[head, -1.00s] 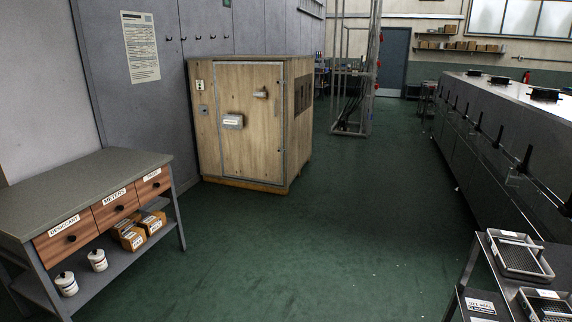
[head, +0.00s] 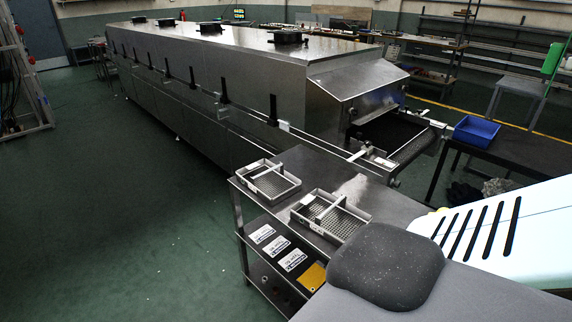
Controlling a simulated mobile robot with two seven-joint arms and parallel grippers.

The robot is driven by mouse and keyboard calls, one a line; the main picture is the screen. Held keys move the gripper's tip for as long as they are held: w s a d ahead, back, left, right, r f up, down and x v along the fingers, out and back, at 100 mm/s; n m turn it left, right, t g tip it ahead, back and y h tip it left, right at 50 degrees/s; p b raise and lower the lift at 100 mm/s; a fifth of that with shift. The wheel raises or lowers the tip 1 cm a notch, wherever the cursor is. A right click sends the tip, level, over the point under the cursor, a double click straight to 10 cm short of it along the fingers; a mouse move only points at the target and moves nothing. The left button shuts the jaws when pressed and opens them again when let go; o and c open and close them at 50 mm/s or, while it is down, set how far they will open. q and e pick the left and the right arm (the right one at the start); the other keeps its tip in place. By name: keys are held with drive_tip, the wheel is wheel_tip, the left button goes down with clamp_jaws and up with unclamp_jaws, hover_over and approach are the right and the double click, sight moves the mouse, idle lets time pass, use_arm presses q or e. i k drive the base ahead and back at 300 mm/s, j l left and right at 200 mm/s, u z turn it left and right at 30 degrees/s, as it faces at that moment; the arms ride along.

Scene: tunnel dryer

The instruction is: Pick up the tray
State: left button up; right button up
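Two shallow metal trays with perforated floors rest on the top of a steel table in the head view. The farther tray (head: 284,193) is at the left end of the top, and a bar-like handle or divider crosses it. The nearer tray (head: 318,231) lies to its right and closer to me, with a similar bar across it. Both look empty of loose items. The frames do not show which one is the task's tray. Neither of my grippers is in view.
The steel table (head: 305,160) has lower shelves with white labelled cards (head: 277,245) and a yellow item (head: 313,276). Behind it runs the long tunnel dryer (head: 240,85) with a conveyor at its right end. A blue bin (head: 475,131) stands right. Green floor at left is clear.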

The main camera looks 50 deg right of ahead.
sight(269, 181)
drive_tip(key=i+z, duration=0.5)
drive_tip(key=i+j+z, duration=0.2)
drive_tip(key=z, duration=0.25)
drive_tip(key=i+j+z, duration=0.35)
drive_tip(key=z, duration=0.15)
drive_tip(key=i+j+z, duration=0.6)
drive_tip(key=j+z, duration=0.25)
drive_tip(key=i+j+z, duration=0.1)
drive_tip(key=j+z, duration=0.2)
drive_tip(key=z, duration=0.15)
drive_tip(key=j+z, duration=1.4)
drive_tip(key=j, duration=0.25)
